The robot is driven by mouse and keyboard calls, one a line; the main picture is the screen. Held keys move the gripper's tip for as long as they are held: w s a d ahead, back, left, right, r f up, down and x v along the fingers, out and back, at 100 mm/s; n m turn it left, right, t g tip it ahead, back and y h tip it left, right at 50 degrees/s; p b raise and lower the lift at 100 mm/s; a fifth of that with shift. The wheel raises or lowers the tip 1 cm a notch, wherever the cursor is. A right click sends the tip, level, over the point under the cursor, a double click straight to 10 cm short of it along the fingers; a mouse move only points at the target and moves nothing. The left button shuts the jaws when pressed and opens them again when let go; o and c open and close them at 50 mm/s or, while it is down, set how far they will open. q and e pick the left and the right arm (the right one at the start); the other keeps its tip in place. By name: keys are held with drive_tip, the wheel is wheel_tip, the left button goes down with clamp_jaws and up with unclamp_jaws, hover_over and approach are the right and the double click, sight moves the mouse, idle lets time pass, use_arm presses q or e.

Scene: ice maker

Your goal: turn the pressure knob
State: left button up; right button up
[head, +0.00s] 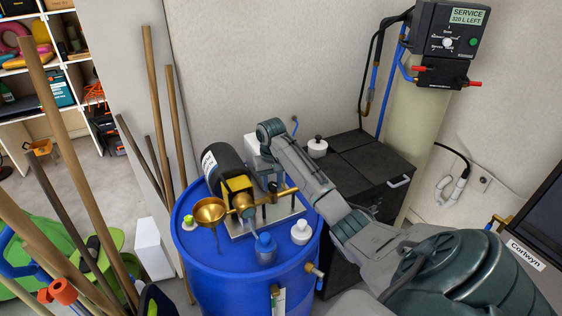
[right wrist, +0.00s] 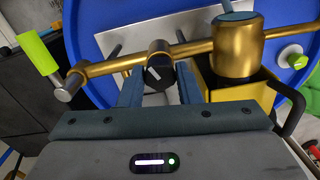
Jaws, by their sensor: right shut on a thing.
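The pressure knob (right wrist: 158,72) is black with a white pointer line and sits on a brass pipe (right wrist: 112,66) in the right wrist view. The pointer is tilted. My right gripper (right wrist: 159,88) is shut on the knob, with one finger on each side of it. In the head view my right arm reaches over the pump (head: 243,198) on the blue barrel; the knob is too small there to make out clearly. My left gripper is not in view.
A brass funnel (head: 209,211), a blue-capped bottle (head: 265,249) and a white-capped bottle (head: 301,232) stand on the blue barrel (head: 220,275). A black cabinet (head: 372,158) stands behind right. Wooden poles (head: 153,95) lean at left.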

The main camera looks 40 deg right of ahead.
drive_tip(key=shift+d+r, duration=0.1)
drive_tip(key=shift+r, duration=0.1)
drive_tip(key=shift+m, duration=1)
drive_tip(key=shift+m, duration=0.9)
drive_tip(key=shift+m, duration=0.9)
